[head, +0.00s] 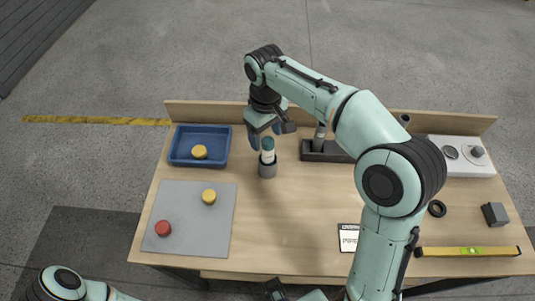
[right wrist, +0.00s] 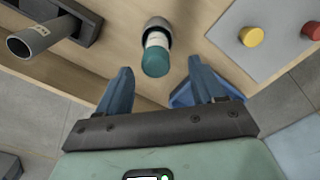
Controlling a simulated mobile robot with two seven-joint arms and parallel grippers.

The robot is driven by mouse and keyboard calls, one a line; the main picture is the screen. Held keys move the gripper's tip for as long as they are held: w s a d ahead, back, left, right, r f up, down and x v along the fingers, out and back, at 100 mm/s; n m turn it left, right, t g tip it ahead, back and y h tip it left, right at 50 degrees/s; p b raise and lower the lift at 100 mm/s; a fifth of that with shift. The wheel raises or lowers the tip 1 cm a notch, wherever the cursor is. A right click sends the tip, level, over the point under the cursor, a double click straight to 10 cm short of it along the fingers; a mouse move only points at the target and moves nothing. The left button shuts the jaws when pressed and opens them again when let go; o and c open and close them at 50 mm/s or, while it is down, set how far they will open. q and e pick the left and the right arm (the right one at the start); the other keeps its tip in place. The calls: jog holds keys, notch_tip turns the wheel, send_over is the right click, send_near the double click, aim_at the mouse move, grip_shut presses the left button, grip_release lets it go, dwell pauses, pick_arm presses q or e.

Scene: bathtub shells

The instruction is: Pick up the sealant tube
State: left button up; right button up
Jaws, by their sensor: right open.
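A white tube with a teal cap, which looks like the sealant tube (head: 268,151), stands upright in a grey round cup (head: 267,170) at the back of the workbench. My right gripper (head: 266,134) is open and empty, close to the tube's capped end. In the right wrist view the tube (right wrist: 156,56) shows in the gap between the fingertips (right wrist: 160,68), cap toward the gripper, with no clear contact. The cup (right wrist: 156,26) is beyond it.
A blue tray (head: 181,160) with a yellow disc is left of the cup. A grey mat (head: 185,232) holds yellow and red discs. Right of the cup, a dark block (head: 322,154) holds a grey cylinder (right wrist: 32,39). A yellow level (head: 468,251) lies front right.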

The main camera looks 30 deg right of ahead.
aim_at(268, 140)
jog(key=shift+w+f, duration=0.1)
jog(key=shift+f, duration=0.55)
jog(key=f, duration=0.3)
jog(key=f+b, duration=0.1)
jog(key=f, duration=0.1)
jog(key=shift+d, duration=0.25)
jog(key=shift+r, duration=0.1)
jog(key=c, duration=1.1)
